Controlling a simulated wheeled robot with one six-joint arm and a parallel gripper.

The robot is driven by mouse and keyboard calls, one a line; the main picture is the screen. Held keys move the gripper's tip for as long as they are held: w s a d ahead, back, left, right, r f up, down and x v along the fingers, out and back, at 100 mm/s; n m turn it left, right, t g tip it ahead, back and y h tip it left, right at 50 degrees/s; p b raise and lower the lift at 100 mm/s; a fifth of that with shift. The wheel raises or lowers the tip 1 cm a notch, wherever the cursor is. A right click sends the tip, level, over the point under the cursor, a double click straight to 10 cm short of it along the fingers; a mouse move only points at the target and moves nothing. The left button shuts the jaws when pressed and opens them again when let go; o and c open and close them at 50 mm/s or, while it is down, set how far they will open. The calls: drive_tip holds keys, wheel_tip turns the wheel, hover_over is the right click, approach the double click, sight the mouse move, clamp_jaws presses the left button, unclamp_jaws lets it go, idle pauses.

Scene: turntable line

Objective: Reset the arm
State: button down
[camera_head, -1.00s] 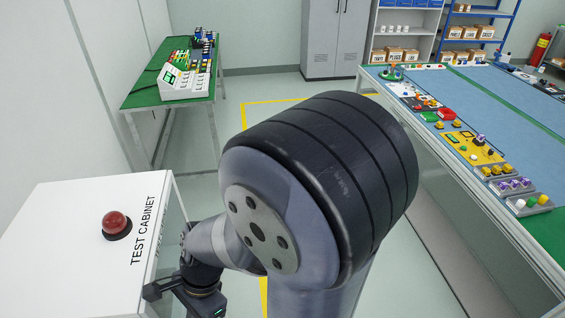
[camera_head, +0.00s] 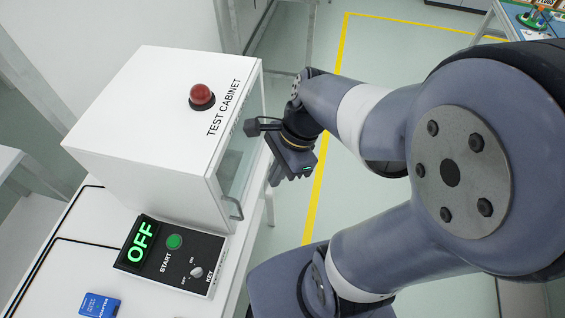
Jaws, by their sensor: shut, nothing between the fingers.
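My gripper (camera_head: 277,176) hangs at the end of my bent arm, in the middle of the head view. It is shut, with nothing visible in it. It is just right of the test cabinet (camera_head: 150,100), near the cabinet's glass door, and over the floor. The fingertips are small and partly dark in this view. My arm's large links fill the right side of the picture.
The white cabinet has a red dome light (camera_head: 202,96) on top and a door handle (camera_head: 234,208). A control panel (camera_head: 172,256) reading OFF, with a green START button and a key switch, lies in front. A blue box (camera_head: 99,306) sits nearby.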

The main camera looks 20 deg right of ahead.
drive_tip(key=v, duration=0.2)
drive_tip(key=shift+r, duration=0.3)
drive_tip(key=shift+f, duration=0.1)
